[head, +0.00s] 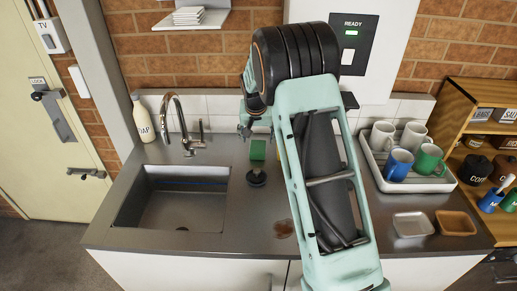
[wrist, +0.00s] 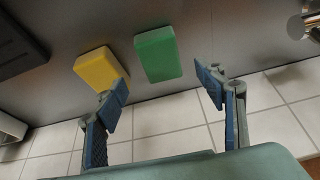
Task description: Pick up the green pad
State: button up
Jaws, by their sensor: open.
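The green pad (head: 257,149) lies on the grey counter between the sink and my arm in the head view. In the wrist view the green pad (wrist: 158,55) is at the upper middle, beside a yellow pad (wrist: 97,69), with a small gap between them. My gripper (wrist: 163,98) is open and empty, its blue-padded fingers spread wide. The green pad appears beyond the space between the fingertips, apart from them. In the head view my gripper (head: 246,126) is partly hidden behind my wrist, near the green pad. My arm covers most of the yellow pad's area there.
The sink (head: 172,199) and tap (head: 177,120) are to the left, with a soap bottle (head: 143,118). A black round object (head: 256,179) sits just in front of the green pad. A tray (head: 449,184) of mugs stands right. The tiled wall (wrist: 268,92) is close behind.

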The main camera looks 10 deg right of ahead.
aim_at(258, 147)
jog(key=shift+p+x, duration=0.85)
jog(key=shift+x, duration=2.45)
jog(key=shift+a, duration=0.1)
jog(key=c, duration=1)
jog(key=shift+c, duration=0.2)
notch_tip(258, 147, up, 4)
jog(key=shift+s+f+b, duration=0.2)
jog(key=shift+f+b, duration=0.05)
jog(key=shift+b, duration=0.15)
jog(key=s+a+r+b, duration=0.2)
jog(key=s+r+b, duration=0.1)
jog(key=s+r, duration=0.6)
jog(key=s, duration=0.4)
jog(key=shift+s+a+r, duration=0.25)
jog(key=shift+a, duration=0.1)
